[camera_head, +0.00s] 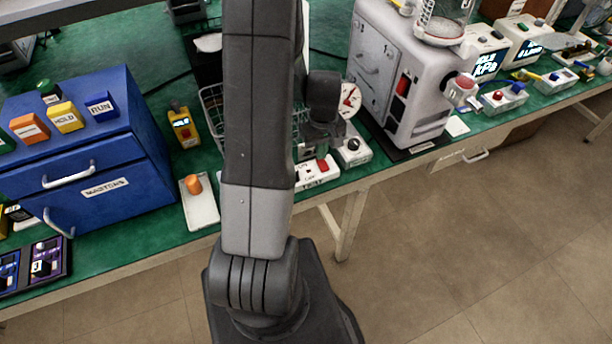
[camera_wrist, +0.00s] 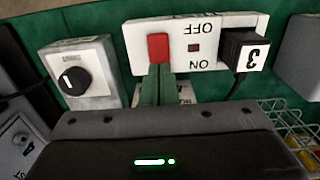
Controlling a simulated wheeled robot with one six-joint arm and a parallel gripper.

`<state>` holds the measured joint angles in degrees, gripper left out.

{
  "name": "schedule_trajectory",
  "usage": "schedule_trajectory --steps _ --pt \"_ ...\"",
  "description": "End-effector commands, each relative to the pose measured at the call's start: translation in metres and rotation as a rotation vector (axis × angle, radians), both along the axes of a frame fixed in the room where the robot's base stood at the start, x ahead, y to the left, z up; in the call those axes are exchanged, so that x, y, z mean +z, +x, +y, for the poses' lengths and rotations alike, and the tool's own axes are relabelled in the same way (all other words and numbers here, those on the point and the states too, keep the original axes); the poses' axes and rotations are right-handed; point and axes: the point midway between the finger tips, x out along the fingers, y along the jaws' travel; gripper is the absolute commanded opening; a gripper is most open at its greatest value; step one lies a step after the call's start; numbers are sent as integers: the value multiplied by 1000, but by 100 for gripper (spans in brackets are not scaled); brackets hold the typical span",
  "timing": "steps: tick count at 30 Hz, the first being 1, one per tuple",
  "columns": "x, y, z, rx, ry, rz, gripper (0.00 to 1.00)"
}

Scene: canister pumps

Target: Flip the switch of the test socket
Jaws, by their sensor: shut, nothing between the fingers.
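The test socket (camera_wrist: 222,65) is a white strip lettered OFF and ON, upside down in the wrist view. Its red switch (camera_wrist: 158,46) is at the left end, and a small dark red window is beside it. A black plug marked 3 (camera_wrist: 243,50) sits in its right part. In the head view the socket (camera_head: 316,181) lies near the bench's front edge, partly behind my arm. My gripper (camera_wrist: 158,74) is shut and empty, its fingertips just at the near edge of the red switch. I cannot tell whether they touch it.
A white box with a black knob (camera_wrist: 75,80) stands close to the left of the socket in the wrist view. A wire basket (camera_wrist: 292,125) is at the right. In the head view, a large grey-white machine (camera_head: 398,75) and blue drawers (camera_head: 85,140) flank the area.

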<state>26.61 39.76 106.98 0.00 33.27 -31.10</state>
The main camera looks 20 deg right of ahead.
Motion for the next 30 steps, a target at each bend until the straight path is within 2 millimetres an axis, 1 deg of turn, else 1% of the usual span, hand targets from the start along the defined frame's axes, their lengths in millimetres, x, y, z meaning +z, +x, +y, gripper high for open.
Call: schedule_trajectory --steps 24,30 --pt "-13 0 0 0 0 1 0" --pt "-8 -1 0 0 1 1 0"
